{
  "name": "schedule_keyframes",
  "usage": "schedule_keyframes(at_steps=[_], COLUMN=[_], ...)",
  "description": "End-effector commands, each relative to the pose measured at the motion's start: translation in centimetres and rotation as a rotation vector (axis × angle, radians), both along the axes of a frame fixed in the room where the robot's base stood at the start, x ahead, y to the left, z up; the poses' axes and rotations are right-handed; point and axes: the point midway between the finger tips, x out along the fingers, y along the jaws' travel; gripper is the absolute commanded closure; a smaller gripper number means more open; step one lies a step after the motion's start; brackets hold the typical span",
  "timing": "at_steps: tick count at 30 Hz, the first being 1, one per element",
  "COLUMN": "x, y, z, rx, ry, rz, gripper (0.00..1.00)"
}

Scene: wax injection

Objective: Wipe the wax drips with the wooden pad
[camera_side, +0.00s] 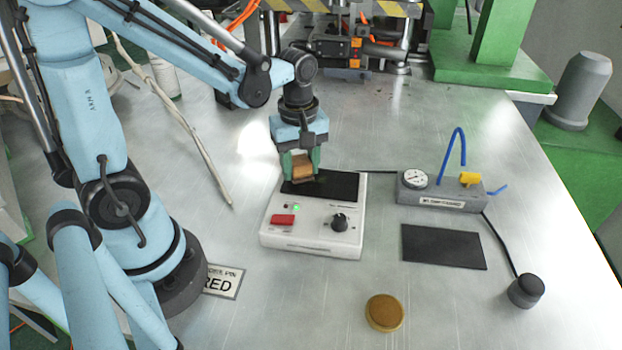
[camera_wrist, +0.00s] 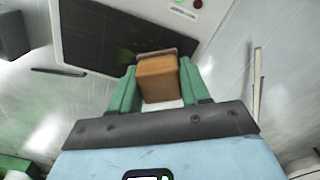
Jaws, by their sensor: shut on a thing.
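My gripper (camera_side: 302,168) has green fingers and is shut on the wooden pad (camera_side: 303,175), a small brown block. The pad is at the left back part of the dark plate on top of a white device (camera_side: 310,240). I cannot tell whether it touches the plate. In the wrist view, the pad (camera_wrist: 158,82) sits between both fingers of my gripper (camera_wrist: 157,78), with a paler strip along its far edge. The dark plate (camera_wrist: 85,30) lies beyond it.
The white device has a red switch (camera_side: 283,220), a lit green lamp and a black knob (camera_side: 340,222). To its right are a grey gauge block (camera_side: 440,197), a black mat (camera_side: 443,247) and a black cylinder (camera_side: 526,291). A golden disc (camera_side: 384,312) lies in front. The metal table between them is clear.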

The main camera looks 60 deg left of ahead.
Motion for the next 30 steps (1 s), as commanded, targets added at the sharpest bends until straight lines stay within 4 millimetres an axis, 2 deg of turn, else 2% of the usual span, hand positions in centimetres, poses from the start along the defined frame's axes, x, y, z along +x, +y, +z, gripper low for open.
schedule_keyframes(at_steps=[20,30], x=[0.1,1.9], y=[-0.1,-1.9], z=[-0.9,-0.8], rx=[0.000,0.000], ry=[0.000,0.000], rz=[-0.001,-0.003], gripper=[1.00,1.00])
